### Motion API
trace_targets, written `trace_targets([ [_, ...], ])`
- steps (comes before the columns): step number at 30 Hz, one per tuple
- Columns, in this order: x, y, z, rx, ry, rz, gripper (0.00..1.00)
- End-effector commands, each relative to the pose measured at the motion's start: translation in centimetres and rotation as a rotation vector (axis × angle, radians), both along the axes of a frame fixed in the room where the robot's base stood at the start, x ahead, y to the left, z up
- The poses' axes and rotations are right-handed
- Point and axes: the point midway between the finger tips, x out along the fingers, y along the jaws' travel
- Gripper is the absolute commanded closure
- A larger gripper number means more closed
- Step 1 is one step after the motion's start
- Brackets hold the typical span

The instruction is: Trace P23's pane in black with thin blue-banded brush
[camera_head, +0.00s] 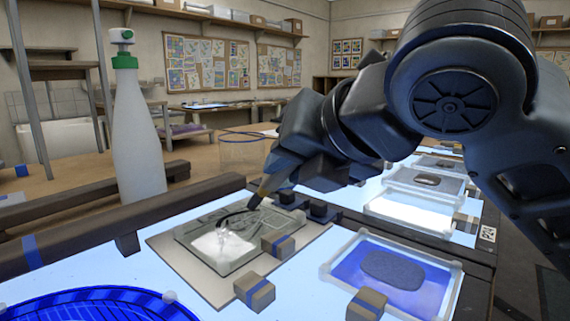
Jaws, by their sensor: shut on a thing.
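A clear glass pane (205,257) lies on a grey board (178,272) on the lit table, with grey line shapes and a bright glare patch on it. A dark curved stroke shows near its far edge. I cannot read a P23 label. My gripper (275,176) is shut on a thin brush (264,187) above the pane's far right part. The brush points down and left, its dark tip at or just above the glass; contact is unclear. Its handle is mostly hidden by the gripper, and no blue band shows on it.
Wooden blocks (255,293) stand around the board's near right side. A white spray bottle (136,135) stands behind a dark wooden rail (75,237). A blue ribbed dish (95,305) is front left. A framed blue tray (350,255) holds a dark oval pad at right.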

Motion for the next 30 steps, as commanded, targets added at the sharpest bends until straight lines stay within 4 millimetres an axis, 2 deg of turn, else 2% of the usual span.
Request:
trace_targets([
  [9, 0.2, -1.1, -0.1, 0.001, 0.000, -0.001, 1.00],
  [18, -0.4, -1.8, 0.0, 0.001, 0.000, -0.001, 1.00],
  [30, -1.7, -1.6, -0.1, 0.001, -0.001, 0.000, 1.00],
])
